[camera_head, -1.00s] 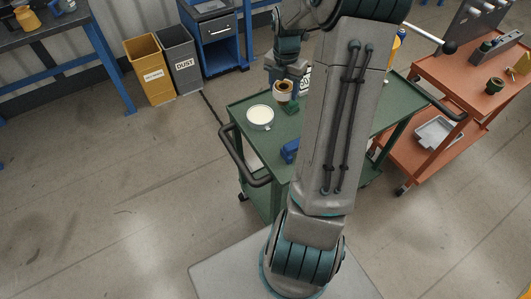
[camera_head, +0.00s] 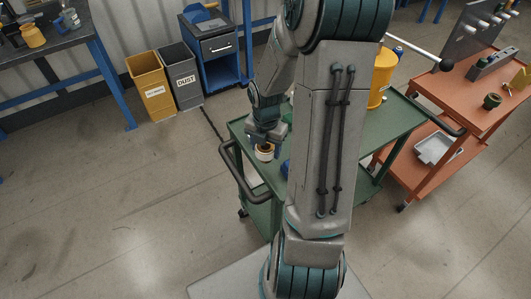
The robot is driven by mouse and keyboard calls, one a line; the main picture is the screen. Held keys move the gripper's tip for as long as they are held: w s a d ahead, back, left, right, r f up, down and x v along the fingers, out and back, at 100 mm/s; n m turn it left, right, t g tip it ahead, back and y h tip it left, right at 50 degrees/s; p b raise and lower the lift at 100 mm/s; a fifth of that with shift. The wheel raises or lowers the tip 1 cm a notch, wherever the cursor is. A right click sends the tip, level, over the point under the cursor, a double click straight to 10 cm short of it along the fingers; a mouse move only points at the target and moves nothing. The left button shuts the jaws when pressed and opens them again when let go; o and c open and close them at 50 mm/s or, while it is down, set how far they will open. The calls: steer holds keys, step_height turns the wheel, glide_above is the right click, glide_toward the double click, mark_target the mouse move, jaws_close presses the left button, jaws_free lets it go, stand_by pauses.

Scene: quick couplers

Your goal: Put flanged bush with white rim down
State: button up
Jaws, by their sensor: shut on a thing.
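The flanged bush with white rim (camera_head: 264,152) is a small tan and brown ring with a pale rim. It is held at the lower tip of my gripper (camera_head: 266,143), above the left near part of the green cart top (camera_head: 302,140). My gripper points down and is shut on the bush. The fingers are small and partly merge with the bush. I cannot tell whether the bush touches anything below it.
My arm hides the middle of the green cart. A blue object (camera_head: 286,168) lies right of the bush, partly hidden. A yellow canister (camera_head: 381,78) stands at the cart's far side. The cart's black handle (camera_head: 232,168) is at the left. An orange cart (camera_head: 450,95) stands right.

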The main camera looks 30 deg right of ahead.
steer(key=shift+f, duration=1.6)
steer(key=shift+f+b, duration=0.35)
steer(key=shift+f, duration=0.25)
steer(key=o, duration=0.9)
steer(key=shift+c, duration=0.2)
steer(key=shift+r, duration=0.1)
